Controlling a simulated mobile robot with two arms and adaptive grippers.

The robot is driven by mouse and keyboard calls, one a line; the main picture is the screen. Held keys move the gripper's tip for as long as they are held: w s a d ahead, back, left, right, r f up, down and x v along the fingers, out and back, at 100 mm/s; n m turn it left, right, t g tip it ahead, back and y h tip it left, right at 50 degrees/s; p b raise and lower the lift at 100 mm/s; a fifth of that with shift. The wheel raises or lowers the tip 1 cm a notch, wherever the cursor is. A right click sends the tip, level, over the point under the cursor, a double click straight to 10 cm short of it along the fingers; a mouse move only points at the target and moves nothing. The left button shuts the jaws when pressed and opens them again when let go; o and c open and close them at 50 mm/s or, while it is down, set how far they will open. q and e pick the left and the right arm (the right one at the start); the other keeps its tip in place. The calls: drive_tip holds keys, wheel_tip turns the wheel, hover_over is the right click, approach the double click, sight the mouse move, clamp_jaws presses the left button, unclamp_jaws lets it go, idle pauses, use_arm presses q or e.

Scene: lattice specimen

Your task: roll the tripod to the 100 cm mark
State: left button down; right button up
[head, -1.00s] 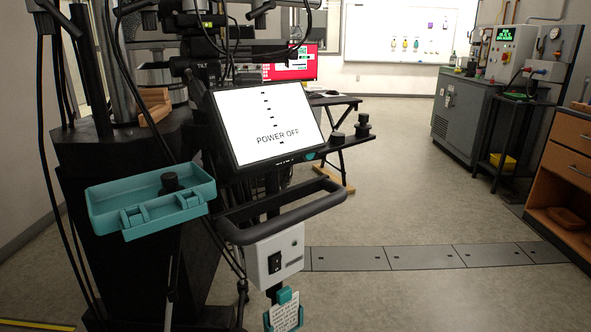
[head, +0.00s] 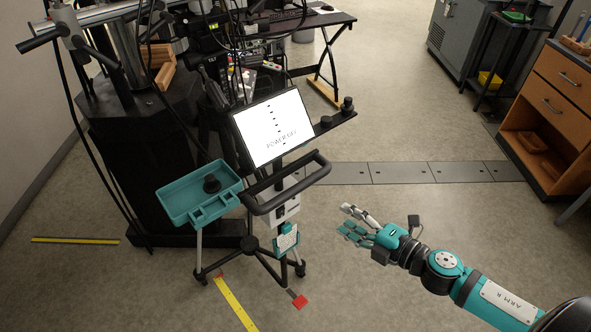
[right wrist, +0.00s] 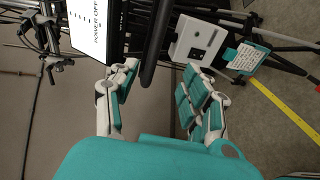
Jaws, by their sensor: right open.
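The tripod (head: 249,243) is a black stand on splayed wheeled legs. It carries a tilted "POWER OFF" screen (head: 272,128), a black loop handle (head: 285,188), a teal tray (head: 200,193) and a white switch box (head: 287,208). In the right wrist view the handle (right wrist: 154,45) and switch box (right wrist: 199,42) are close. My right gripper (head: 347,219) is open and empty, right of the handle and apart from it in the head view. Its spread fingers (right wrist: 158,78) point toward the handle in the wrist view. A yellow measuring strip (head: 237,305) lies by the legs; its numbers are unreadable.
A red marker (head: 299,301) lies on the floor by a front leg. A second yellow strip (head: 75,240) lies at left. A large black machine (head: 135,150) stands behind the tray, with hanging cables. A wooden cabinet (head: 556,110) stands at right. Floor between is clear.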

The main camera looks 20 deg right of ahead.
sight(301, 191)
use_arm(q)
drive_tip(key=shift+g, duration=0.3)
drive_tip(key=r+p, duration=0.1)
drive_tip(key=s+r+p, duration=0.1)
drive_tip(key=r+p, duration=0.1)
drive_tip(key=r, duration=0.1)
drive_tip(key=shift+s+a+p, duration=0.15)
drive_tip(key=shift+s+p, duration=0.15)
drive_tip(key=shift+s, duration=0.05)
use_arm(e)
drive_tip(key=x, duration=1.7)
drive_tip(key=shift+w+a+r, duration=0.1)
drive_tip(key=shift+a+r, duration=0.1)
drive_tip(key=shift+r, duration=0.05)
clamp_jaws()
drive_tip(key=shift+w+f, duration=0.1)
